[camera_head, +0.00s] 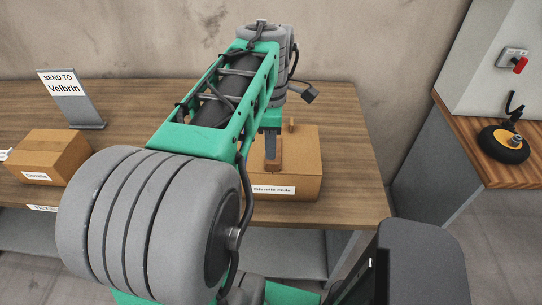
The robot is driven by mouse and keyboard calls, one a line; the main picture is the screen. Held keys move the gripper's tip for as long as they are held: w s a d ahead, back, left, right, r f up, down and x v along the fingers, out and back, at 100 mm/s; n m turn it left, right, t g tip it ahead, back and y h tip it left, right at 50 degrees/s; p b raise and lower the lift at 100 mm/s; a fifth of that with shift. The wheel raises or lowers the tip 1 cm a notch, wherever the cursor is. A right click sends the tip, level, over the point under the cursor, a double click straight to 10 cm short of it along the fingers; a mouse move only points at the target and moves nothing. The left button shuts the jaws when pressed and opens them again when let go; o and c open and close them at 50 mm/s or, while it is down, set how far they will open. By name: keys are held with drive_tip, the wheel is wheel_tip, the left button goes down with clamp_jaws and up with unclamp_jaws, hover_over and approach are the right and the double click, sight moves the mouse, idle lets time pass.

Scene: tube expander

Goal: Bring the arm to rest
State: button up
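My arm, green and grey, reaches from the front over the wooden table (345,110). Its far end points down at a cardboard box (308,165) with a white label, near the table's right end. My gripper (273,150) shows only in part, as a grey piece with a brown block-like piece below it, in front of or over the box. A second small brown piece (291,125) stands just behind it. I cannot tell whether these touch the box or whether the gripper holds anything.
A smaller cardboard box (45,157) sits on the table's left part, with a grey sign (75,98) reading "SEND TO Velbrin" behind it. A second wooden counter (455,125) at the right carries a black round device (504,146). A floor gap separates table and counter.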

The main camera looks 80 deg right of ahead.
drive_tip(key=shift+r, duration=0.8)
drive_tip(key=w+a+f+t+h, duration=0.1)
drive_tip(key=w+a, duration=0.5)
drive_tip(key=w, duration=0.4)
drive_tip(key=w+a+f, duration=0.2)
drive_tip(key=w+a, duration=0.3)
drive_tip(key=w, duration=0.5)
drive_tip(key=w+a+f, duration=0.1)
drive_tip(key=w+a, duration=0.1)
drive_tip(key=a, duration=0.3)
drive_tip(key=w+a+m+t, duration=0.1)
drive_tip(key=w+a, duration=0.2)
drive_tip(key=a, duration=0.2)
drive_tip(key=shift+w+a+f, duration=0.25)
drive_tip(key=shift+a+f, duration=0.15)
drive_tip(key=shift+m+t+y, duration=0.5)
drive_tip(key=shift+m+t, duration=0.2)
drive_tip(key=shift+t, duration=0.1)
drive_tip(key=a+f, duration=0.1)
drive_tip(key=a, duration=0.3)
drive_tip(key=a+f, duration=0.1)
drive_tip(key=a, duration=0.4)
drive_tip(key=w+a+f, duration=0.1)
drive_tip(key=a, duration=0.4)
drive_tip(key=shift+w+a, duration=0.1)
